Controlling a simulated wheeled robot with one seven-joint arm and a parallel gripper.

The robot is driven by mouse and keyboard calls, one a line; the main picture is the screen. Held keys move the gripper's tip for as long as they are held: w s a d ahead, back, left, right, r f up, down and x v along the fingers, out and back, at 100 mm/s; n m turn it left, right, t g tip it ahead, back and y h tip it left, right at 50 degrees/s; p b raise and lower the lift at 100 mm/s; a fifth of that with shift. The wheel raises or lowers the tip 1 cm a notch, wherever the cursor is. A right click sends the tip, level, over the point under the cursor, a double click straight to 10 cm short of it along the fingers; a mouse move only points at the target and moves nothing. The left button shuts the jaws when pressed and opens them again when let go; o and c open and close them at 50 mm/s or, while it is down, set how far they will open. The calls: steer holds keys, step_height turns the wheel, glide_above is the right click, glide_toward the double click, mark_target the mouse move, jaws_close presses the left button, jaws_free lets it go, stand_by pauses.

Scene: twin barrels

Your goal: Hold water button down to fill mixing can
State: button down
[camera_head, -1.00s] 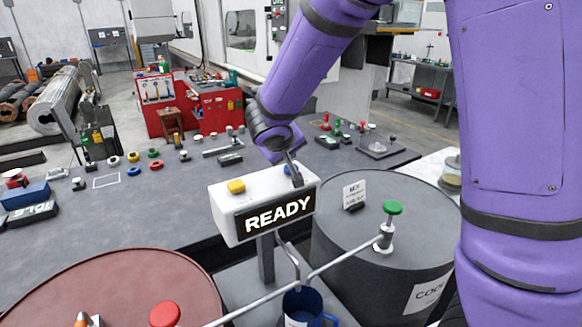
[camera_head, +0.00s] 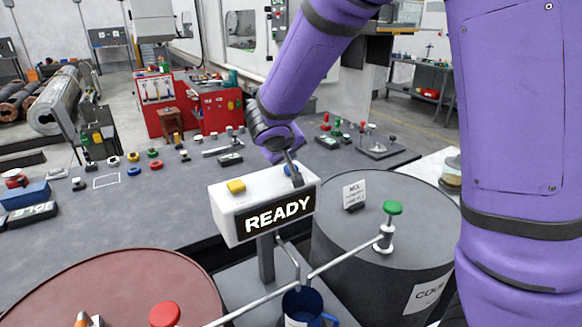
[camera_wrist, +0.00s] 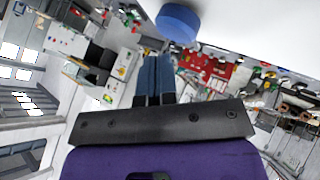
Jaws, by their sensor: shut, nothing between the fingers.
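The white dispenser box (camera_head: 222,212) has a black display reading READY. A yellow button (camera_head: 236,186) sits on its top left, and a blue button (camera_head: 287,170) on its top right, partly hidden by my gripper (camera_head: 296,180). In the wrist view the round blue button (camera_wrist: 179,22) stands just beyond and slightly right of my gripper's fingertips (camera_wrist: 155,58). The fingers are shut together and empty. A gap shows between fingertips and button there; contact is not clear. A blue can (camera_head: 303,304) stands below the box, under the pipe, its inside not clearly seen.
A grey barrel (camera_head: 345,265) with a green-topped valve (camera_head: 393,208) stands right of the box. A reddish barrel (camera_head: 110,280) with a red knob (camera_head: 164,314) is at front left. A metal pipe (camera_head: 345,258) runs between them. The grey table (camera_head: 110,215) behind holds several small parts.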

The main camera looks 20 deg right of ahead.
steer(key=shift+f, duration=0.1)
stand_by(0.6)
steer(key=shift+f, duration=0.3)
steer(key=shift+f, duration=0.5)
stand_by(6.5)
